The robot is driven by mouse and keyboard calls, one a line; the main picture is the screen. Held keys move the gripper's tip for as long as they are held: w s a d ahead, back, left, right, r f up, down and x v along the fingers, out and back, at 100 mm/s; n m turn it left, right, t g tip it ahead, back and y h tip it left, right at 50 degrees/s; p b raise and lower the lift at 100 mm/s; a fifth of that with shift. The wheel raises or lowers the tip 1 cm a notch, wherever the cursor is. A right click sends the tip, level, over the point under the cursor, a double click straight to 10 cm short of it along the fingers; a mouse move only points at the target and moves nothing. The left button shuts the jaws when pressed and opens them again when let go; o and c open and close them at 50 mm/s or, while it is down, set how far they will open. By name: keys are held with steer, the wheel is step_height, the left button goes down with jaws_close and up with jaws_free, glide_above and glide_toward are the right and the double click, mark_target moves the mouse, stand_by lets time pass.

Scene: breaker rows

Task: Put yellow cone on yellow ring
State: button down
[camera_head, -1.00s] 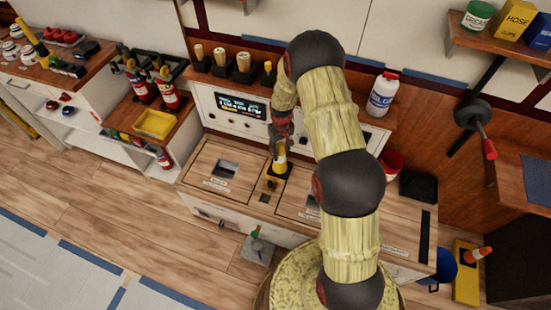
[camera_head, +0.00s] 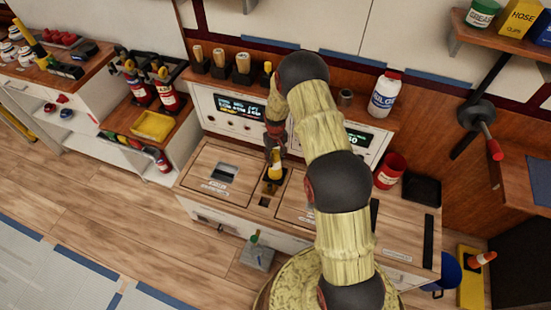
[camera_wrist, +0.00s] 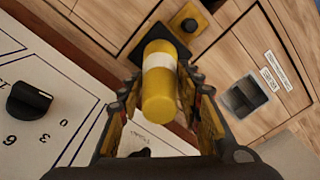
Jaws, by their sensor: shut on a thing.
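The yellow cone (camera_wrist: 160,85) is a rounded yellow body with a white band, between the fingers of my gripper (camera_wrist: 163,108) in the wrist view. My gripper is shut on it. In the head view the cone (camera_head: 276,165) hangs below my gripper (camera_head: 274,150), over a dark square on the wooden counter. A dark square pad (camera_wrist: 151,49) lies behind it in the wrist view; I cannot tell whether they touch. A small yellow square piece with a dark round centre (camera_wrist: 189,23) lies beyond the cone. I cannot make out a clear yellow ring.
A control panel (camera_head: 241,111) with screen and knobs stands behind the counter. A recessed dark opening (camera_wrist: 246,97) is to the right in the wrist view. A red can (camera_head: 389,172) and a dark tray (camera_head: 422,188) stand at the counter's right.

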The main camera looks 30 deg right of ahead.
steer(key=c, duration=1.2)
jaws_free()
steer(key=shift+f, duration=0.1)
steer(key=shift+c, duration=0.2)
step_height(320, 180, up, 12)
steer(key=p, duration=0.3)
steer(key=shift+p, duration=0.35)
steer(key=s+a+r+t, duration=0.1)
steer(key=s+a+r, duration=0.15)
steer(key=r, duration=0.75)
steer(key=s+a+r+t, duration=0.15)
steer(key=s+r, duration=0.25)
steer(key=r, duration=0.6)
steer(key=s+a+r, duration=0.3)
steer(key=r, duration=0.7)
steer(key=s+a+r+t, duration=0.1)
steer(key=s+a+r, duration=0.1)
steer(key=s, duration=0.6)
steer(key=s+a+r+t, duration=0.1)
steer(key=s+r, duration=0.4)
steer(key=s, duration=0.3)
steer(key=s+a+r+t, duration=0.1)
steer(key=s+a+r, duration=0.1)
steer(key=s+r, duration=0.2)
steer(key=s, duration=0.3)
steer(key=shift+s+a, duration=0.35)
steer(key=shift+s, duration=0.05)
